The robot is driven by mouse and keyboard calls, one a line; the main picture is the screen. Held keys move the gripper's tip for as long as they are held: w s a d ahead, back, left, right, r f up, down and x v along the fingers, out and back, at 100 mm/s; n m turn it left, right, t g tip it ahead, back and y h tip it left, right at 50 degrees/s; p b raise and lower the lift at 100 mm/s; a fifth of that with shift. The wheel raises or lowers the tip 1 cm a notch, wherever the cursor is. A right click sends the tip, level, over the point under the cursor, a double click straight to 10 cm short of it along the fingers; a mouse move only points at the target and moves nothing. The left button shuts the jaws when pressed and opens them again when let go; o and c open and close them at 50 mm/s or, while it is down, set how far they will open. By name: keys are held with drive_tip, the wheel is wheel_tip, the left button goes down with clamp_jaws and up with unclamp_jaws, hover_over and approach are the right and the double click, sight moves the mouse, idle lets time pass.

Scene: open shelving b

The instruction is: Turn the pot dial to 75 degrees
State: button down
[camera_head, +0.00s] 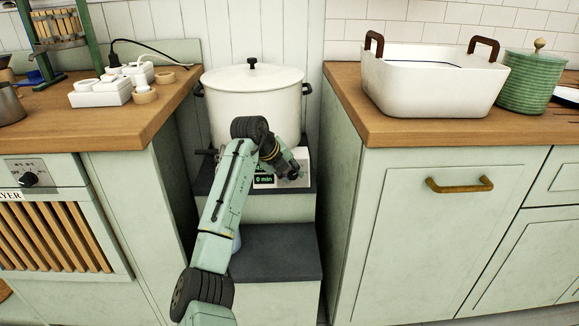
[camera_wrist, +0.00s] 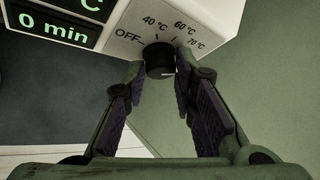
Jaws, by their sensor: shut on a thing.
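The pot (camera_head: 252,92) is cream white with a lid and dark handles. It stands on a dark step between two counters. Below it is a white control panel (camera_wrist: 190,18) with the black pot dial (camera_wrist: 159,58). OFF, 40, 60 and 70 °C are printed around the dial. A small pale mark shows near the dial's lower right edge. In the wrist view my gripper (camera_wrist: 160,72) has a finger on each side of the dial and is shut on it. In the head view my gripper (camera_head: 290,172) largely covers the dial.
A green display (camera_head: 264,180) reads 0 min, left of the dial. Cabinets stand close on both sides. A white basin (camera_head: 430,85) and green jar (camera_head: 533,82) are on the right counter. A lower dark step (camera_head: 285,250) is in front.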

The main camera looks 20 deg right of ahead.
drive_tip(key=shift+d+r+m+y+p, duration=0.15)
drive_tip(key=shift+m+y+p, duration=0.3)
drive_tip(key=shift+m+p, duration=0.25)
drive_tip(key=shift+d+r+m+y+p, duration=0.1)
drive_tip(key=shift+m+y+p, duration=0.35)
drive_tip(key=shift+m+p, duration=0.2)
drive_tip(key=shift+f, duration=0.1)
drive_tip(key=c, duration=1.3)
unclamp_jaws()
drive_tip(key=shift+c, duration=0.2)
drive_tip(key=shift+f, duration=0.1)
drive_tip(key=v, duration=1.2)
drive_tip(key=shift+w+d, duration=0.15)
drive_tip(key=shift+w, duration=0.05)
